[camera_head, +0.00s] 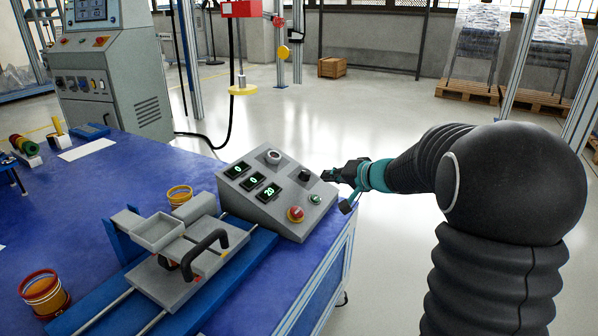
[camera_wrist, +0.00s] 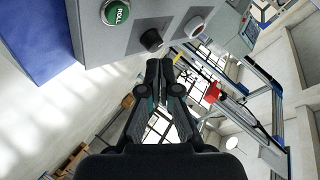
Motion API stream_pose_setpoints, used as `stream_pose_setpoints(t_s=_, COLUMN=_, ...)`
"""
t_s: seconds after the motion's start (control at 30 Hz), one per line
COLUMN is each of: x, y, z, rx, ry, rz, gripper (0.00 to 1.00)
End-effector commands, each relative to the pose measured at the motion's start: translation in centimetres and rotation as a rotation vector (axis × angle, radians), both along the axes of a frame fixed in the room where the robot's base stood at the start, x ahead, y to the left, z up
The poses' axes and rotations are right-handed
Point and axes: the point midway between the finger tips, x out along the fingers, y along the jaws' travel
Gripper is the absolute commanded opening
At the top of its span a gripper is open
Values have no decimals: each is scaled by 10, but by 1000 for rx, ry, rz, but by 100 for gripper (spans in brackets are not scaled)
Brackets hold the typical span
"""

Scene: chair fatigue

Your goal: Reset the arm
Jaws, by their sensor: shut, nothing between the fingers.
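My gripper (camera_head: 333,176) is at the right end of the grey control box (camera_head: 232,196), beside its black knob. In the wrist view my gripper (camera_wrist: 160,68) is shut and empty, with its fingertips just below the control box (camera_wrist: 95,45). A green ROLL button (camera_wrist: 115,12), a black knob (camera_wrist: 151,40) and a silver knob (camera_wrist: 194,27) show there on the box face. The head view shows the box's displays, reading 0, 0 and 20, and a red button (camera_head: 296,214). I cannot tell whether the fingertips touch the box.
The box stands on a blue table (camera_head: 100,190) near its right edge. A fixture with a black handle (camera_head: 205,250) stands in front, with an orange-banded cup (camera_head: 44,294) and a yellow ring (camera_head: 179,194) nearby.

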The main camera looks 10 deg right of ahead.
Motion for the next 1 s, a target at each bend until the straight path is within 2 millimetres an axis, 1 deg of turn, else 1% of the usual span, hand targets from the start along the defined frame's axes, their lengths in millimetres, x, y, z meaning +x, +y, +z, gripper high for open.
stream_pose_setpoints(t_s=0.07, x=-2, y=1, z=-1, rx=37, ry=34, rz=-13, gripper=0)
stream_pose_setpoints(t_s=0.1, x=-4, y=2, z=-5, rx=50, ry=64, rz=-14, gripper=0)
stream_pose_setpoints(t_s=0.17, x=-15, y=5, z=-20, rx=60, ry=135, rz=-7, gripper=0)
stream_pose_setpoints(t_s=0.2, x=-24, y=8, z=-32, rx=59, ry=187, rz=1, gripper=0)
stream_pose_setpoints(t_s=0.27, x=-41, y=11, z=-48, rx=52, ry=264, rz=13, gripper=0)
stream_pose_setpoints(t_s=0.37, x=-74, y=16, z=-61, rx=15, ry=371, rz=35, gripper=0)
stream_pose_setpoints(t_s=0.4, x=-90, y=18, z=-63, rx=-8, ry=410, rz=46, gripper=0)
stream_pose_setpoints(t_s=0.47, x=-114, y=22, z=-63, rx=-49, ry=464, rz=59, gripper=0)
stream_pose_setpoints(t_s=0.5, x=-130, y=23, z=-62, rx=-79, ry=496, rz=67, gripper=0)
stream_pose_setpoints(t_s=0.57, x=-154, y=25, z=-59, rx=-130, ry=540, rz=80, gripper=0)
stream_pose_setpoints(t_s=0.6, x=-171, y=26, z=-56, rx=-168, ry=565, rz=87, gripper=0)
stream_pose_setpoints(t_s=0.67, x=-194, y=27, z=-51, rx=-224, ry=595, rz=93, gripper=0)
stream_pose_setpoints(t_s=0.7, x=-209, y=26, z=-48, rx=-262, ry=612, rz=97, gripper=0)
stream_pose_setpoints(t_s=0.8, x=-243, y=23, z=-38, rx=-358, ry=638, rz=100, gripper=0)
stream_pose_setpoints(t_s=1.0, x=-301, y=13, z=-15, rx=-546, ry=643, rz=100, gripper=0)
